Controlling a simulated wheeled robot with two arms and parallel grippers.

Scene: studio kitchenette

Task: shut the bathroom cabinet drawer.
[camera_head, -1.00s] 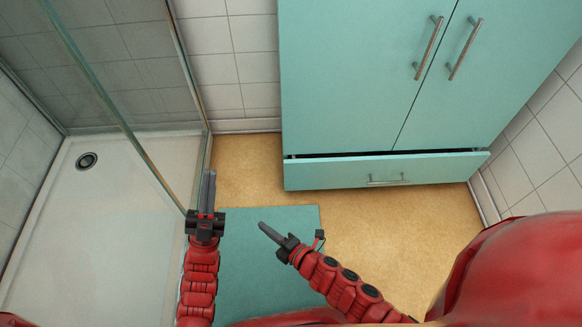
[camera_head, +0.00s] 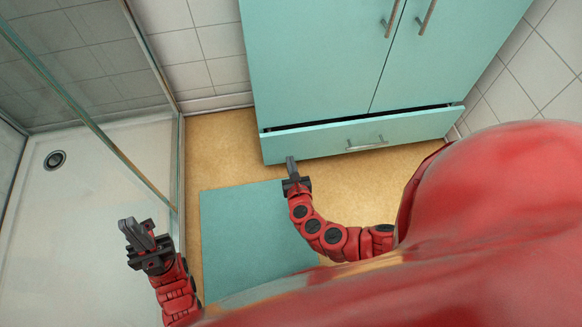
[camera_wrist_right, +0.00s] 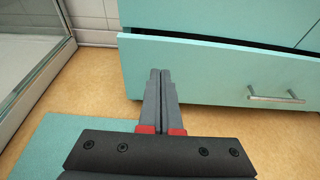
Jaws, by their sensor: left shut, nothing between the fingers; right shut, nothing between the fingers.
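The teal bathroom cabinet (camera_head: 310,60) stands against the tiled wall. Its bottom drawer (camera_head: 310,140) is partly open, with a dark gap above its front panel; the drawer also shows in the right wrist view (camera_wrist_right: 200,75). The drawer has a metal bar handle (camera_head: 367,144), seen too in the right wrist view (camera_wrist_right: 275,96). My right gripper (camera_head: 291,160) is shut and empty, close in front of the drawer's left part and left of the handle. Whether it touches the panel I cannot tell. My left gripper (camera_head: 130,226) is shut and empty, over by the shower edge, well away from the drawer.
A glass shower screen (camera_head: 100,110) and a white shower tray (camera_head: 75,220) are at the left. A teal mat (camera_head: 240,225) lies on the tan floor. Two closed cabinet doors with bar handles (camera_head: 427,18) are above the drawer. A tiled wall (camera_head: 510,95) is at the right.

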